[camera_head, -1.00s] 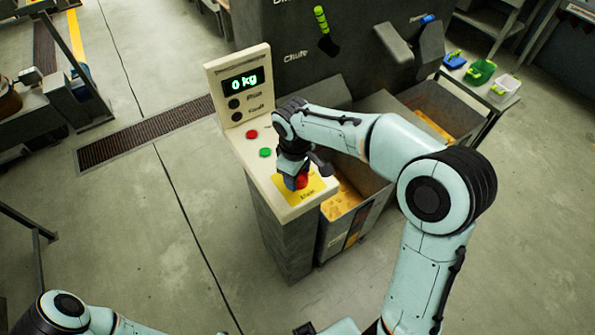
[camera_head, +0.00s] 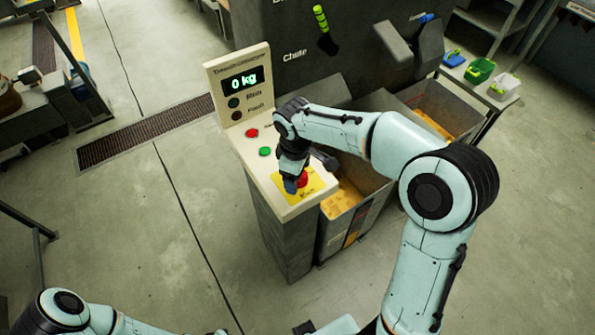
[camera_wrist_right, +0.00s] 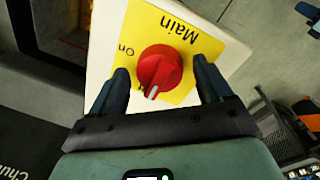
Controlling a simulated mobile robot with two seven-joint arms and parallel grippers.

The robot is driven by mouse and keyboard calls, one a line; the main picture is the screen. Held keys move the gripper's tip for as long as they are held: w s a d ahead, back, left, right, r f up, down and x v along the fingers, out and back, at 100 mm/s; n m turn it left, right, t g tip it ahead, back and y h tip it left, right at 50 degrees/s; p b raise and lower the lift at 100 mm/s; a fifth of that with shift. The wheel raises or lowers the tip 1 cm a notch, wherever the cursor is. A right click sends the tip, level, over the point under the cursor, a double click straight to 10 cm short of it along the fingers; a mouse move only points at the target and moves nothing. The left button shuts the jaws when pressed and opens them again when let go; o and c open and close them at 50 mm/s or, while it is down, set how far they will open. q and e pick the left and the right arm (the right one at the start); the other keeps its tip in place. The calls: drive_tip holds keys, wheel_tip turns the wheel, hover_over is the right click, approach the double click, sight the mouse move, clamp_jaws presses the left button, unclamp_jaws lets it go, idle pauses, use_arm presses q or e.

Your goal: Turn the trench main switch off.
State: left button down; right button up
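The main switch is a red rotary knob (camera_wrist_right: 160,70) on a yellow plate (camera_wrist_right: 172,22) marked "Main", on the top of the control console. In the right wrist view its white pointer mark aims down toward my gripper, away from the "On" label at its left. A label near the pointer is mostly hidden. My right gripper (camera_wrist_right: 160,74) is open, with one finger on each side of the knob and small visible gaps. In the head view the gripper (camera_head: 291,183) is low over the yellow plate, beside the red knob (camera_head: 303,181). My left gripper is out of view.
The pale console (camera_head: 241,146) has a display reading "0 kg" (camera_head: 240,80), a red button (camera_head: 251,133) and a green button (camera_head: 265,152). Bins (camera_head: 438,112) stand to the right, with a dark machine behind.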

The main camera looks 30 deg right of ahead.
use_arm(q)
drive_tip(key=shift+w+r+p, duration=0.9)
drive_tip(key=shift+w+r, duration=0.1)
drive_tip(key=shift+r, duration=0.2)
use_arm(e)
wheel_tip(320, 180, up, 13)
drive_tip(key=shift+s+a+r, duration=0.2)
drive_tip(key=shift+s+a, duration=0.15)
drive_tip(key=shift+a, duration=0.1)
